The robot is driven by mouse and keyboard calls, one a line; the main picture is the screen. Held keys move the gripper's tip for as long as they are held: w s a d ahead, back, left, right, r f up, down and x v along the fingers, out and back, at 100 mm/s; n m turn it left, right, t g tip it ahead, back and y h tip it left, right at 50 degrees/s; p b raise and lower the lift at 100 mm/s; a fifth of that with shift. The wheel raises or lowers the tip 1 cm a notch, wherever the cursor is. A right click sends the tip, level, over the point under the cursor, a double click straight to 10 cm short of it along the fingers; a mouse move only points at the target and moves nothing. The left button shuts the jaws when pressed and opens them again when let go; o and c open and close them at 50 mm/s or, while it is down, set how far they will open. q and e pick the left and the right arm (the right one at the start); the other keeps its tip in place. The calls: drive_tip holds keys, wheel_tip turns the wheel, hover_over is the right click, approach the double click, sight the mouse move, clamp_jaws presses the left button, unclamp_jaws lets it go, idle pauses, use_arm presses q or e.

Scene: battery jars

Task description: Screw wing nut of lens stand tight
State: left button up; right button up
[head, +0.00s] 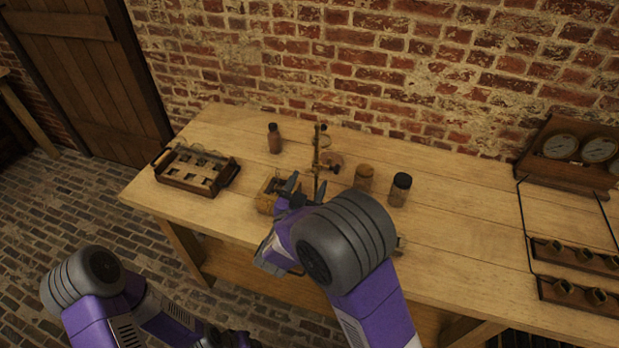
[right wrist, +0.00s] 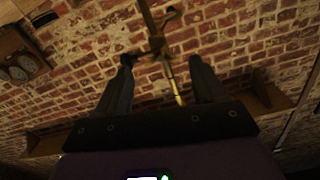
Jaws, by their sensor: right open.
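The lens stand (head: 317,163) is a thin upright brass rod with side clamps, near the middle of the table. In the right wrist view its brass rod (right wrist: 171,78) and a cross-shaped fitting (right wrist: 157,40) show between and just past my fingers. I cannot tell for sure which part is the wing nut. My right gripper (head: 291,190) is open, close in front of the stand. In the right wrist view its two fingers (right wrist: 161,62) are wide apart with nothing gripped. My left gripper (head: 232,340) shows only as dark parts at the bottom edge.
A wooden tray with handles (head: 190,183) stands at the left. A gauge panel (head: 570,150) and wooden racks (head: 585,256) are at the right. Bare tabletop (head: 470,240) lies between.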

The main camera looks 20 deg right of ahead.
sight(313, 172)
drive_tip(key=shift+x, duration=1.2)
drive_tip(key=shift+c, duration=0.2)
drive_tip(key=c, duration=1)
drive_tip(key=shift+n+p, duration=0.6)
drive_tip(key=shift+p, duration=0.1)
drive_tip(key=shift+f, duration=0.1)
drive_tip(key=o, duration=1)
drive_tip(key=shift+o, duration=0.2)
drive_tip(key=shift+s+a, duration=0.1)
